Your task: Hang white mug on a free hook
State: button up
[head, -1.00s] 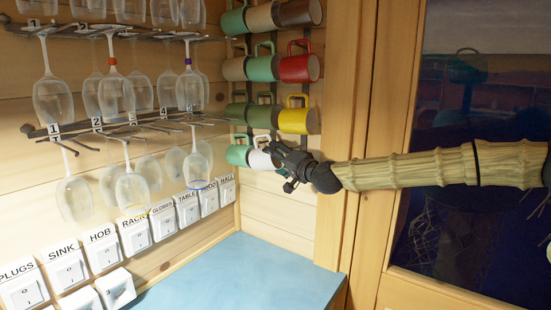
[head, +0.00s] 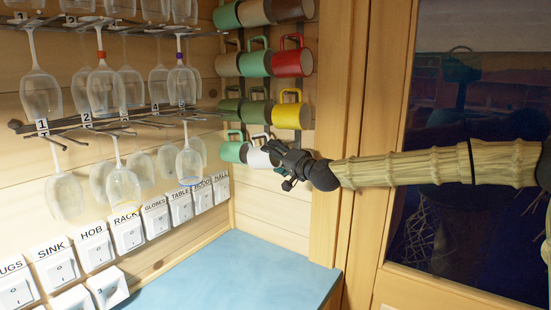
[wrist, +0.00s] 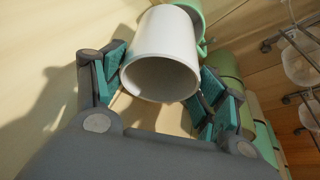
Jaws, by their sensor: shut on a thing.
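The white mug (head: 258,157) is in the bottom row of the wall mug rack, right of a green mug (head: 233,151) and below the yellow mug (head: 292,115). Its handle points up in the head view. My gripper (head: 284,162) is shut on the mug from the right. In the wrist view, the green-padded fingers lie on both sides of the white mug (wrist: 160,55), whose open mouth faces the camera. I cannot tell whether the handle is on a hook; the gripper and mug hide that spot.
Rows of green, brown, red (head: 293,63) and yellow mugs hang close above. Stemmed glasses (head: 121,185) hang from racks at the left, above labelled switches (head: 128,232). A blue counter (head: 235,275) below is clear. A wooden post and window stand at the right.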

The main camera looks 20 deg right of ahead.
jog(key=o, duration=1.2)
jog(key=shift+w+d, duration=0.2)
jog(key=shift+d, duration=0.2)
jog(key=shift+c, duration=0.2)
jog(key=shift+o, duration=1.3)
jog(key=shift+w+f, duration=0.15)
jog(key=shift+w, duration=0.1)
jog(key=shift+s+d, duration=0.1)
jog(key=shift+a, duration=0.2)
jog(key=shift+s, duration=0.25)
jog(key=shift+v, duration=0.9)
